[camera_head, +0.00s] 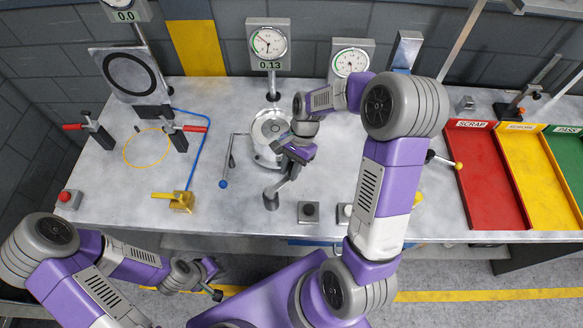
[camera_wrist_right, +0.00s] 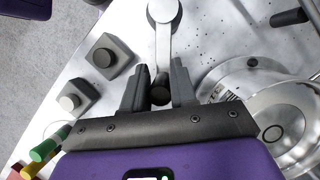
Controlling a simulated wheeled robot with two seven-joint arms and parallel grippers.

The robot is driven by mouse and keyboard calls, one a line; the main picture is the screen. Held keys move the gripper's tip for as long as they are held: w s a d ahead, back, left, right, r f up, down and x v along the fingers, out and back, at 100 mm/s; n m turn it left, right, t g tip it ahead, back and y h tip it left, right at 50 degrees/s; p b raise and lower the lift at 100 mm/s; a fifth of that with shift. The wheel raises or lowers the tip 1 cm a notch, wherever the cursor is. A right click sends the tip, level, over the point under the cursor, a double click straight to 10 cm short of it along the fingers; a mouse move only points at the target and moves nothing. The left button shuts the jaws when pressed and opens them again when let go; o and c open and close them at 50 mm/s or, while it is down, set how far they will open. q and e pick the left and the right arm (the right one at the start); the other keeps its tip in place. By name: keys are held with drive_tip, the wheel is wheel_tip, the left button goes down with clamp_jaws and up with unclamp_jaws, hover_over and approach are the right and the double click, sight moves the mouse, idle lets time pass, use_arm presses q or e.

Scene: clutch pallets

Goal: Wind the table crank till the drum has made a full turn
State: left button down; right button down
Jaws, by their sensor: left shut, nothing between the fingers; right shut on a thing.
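The table crank stands near the front edge of the grey bench, with a grey post (camera_head: 271,200) and a metal arm running up and right. My right gripper (camera_head: 289,163) is shut on the crank handle (camera_wrist_right: 160,88) at the arm's end. In the right wrist view the crank arm (camera_wrist_right: 163,45) runs from its round hub at the top to the dark handle between my fingers. The round metal drum (camera_head: 268,126) is behind the crank, partly hidden by my gripper. It also shows in the right wrist view (camera_wrist_right: 285,108). My left gripper (camera_head: 214,287) is shut and empty, low in front of the bench.
A dial with a 0.13 readout (camera_head: 268,42) stands behind the drum, with another dial (camera_head: 350,62) to its right. Red, yellow and green trays (camera_head: 478,205) lie far right.

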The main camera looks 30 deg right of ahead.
drive_tip(key=shift+w, duration=0.25)
drive_tip(key=c, duration=1)
unclamp_jaws()
drive_tip(key=shift+s, duration=0.1)
drive_tip(key=shift+o, duration=0.2)
drive_tip(key=v, duration=0.7)
drive_tip(key=shift+r+p, duration=0.25)
drive_tip(key=shift+p, duration=0.05)
